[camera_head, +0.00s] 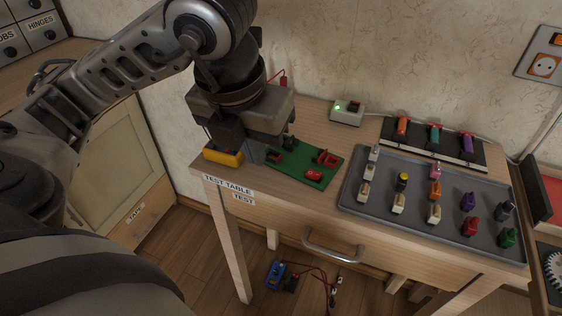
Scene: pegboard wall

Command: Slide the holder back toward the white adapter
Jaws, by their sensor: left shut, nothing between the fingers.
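A small white box with a green light and a red switch (347,112), seemingly the white adapter, stands at the back of the test table near the wall. A green board (312,171) with red and dark parts on it lies in front of it, to the left. I cannot tell for sure which thing is the holder; a black rack (398,147) with orange, teal and purple pieces stands to the right of the white box. My left gripper (252,152) points down at the green board's left end, shut and empty. It hides part of the board. My right gripper is out of view.
A yellow-and-dark device (222,156) sits at the table's left edge beside my gripper. A grey tray (352,203) with several small coloured and white pieces fills the table's right side. Bare wood shows between the board and the white box.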

